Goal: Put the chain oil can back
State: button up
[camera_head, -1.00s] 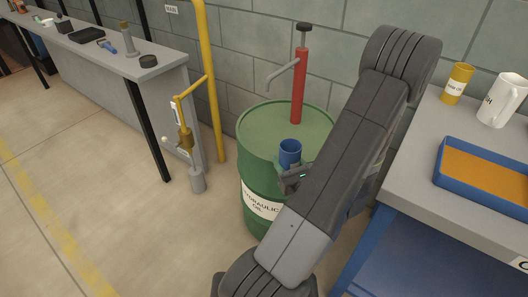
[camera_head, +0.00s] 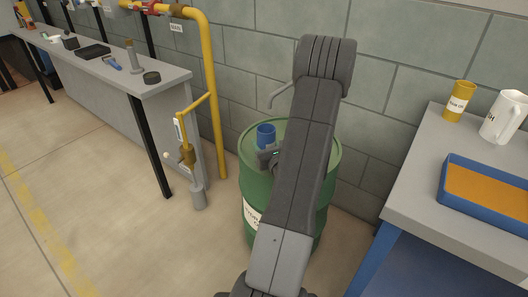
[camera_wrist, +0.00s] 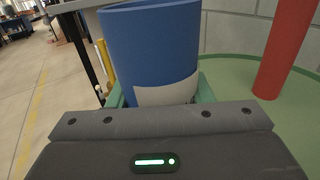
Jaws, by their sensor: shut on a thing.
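A blue can (camera_head: 265,134) with a pale label is upright in my gripper (camera_head: 268,157). The wrist view shows the can (camera_wrist: 150,48) close up between the greenish fingers, which are shut on it. Only the top of its label shows, with no readable words. The can is at the left part of the green drum's top (camera_head: 245,146); I cannot tell whether it touches the drum. A yellow can (camera_head: 459,101) with a white label, its words too small to read surely, stands on the right bench.
A red pump (camera_wrist: 287,45) rises from the drum, mostly hidden by my arm in the head view. A yellow pipe (camera_head: 214,90) stands left of the drum.

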jog(key=shift+f+b, duration=0.5)
jog(key=shift+f, duration=1.25)
jog(key=shift+f, duration=0.15)
jog(key=o, duration=1.2)
jog(key=shift+s+d, duration=0.15)
jog(key=shift+s, duration=0.1)
jog(key=v, duration=1.1)
jog(key=shift+s, duration=0.25)
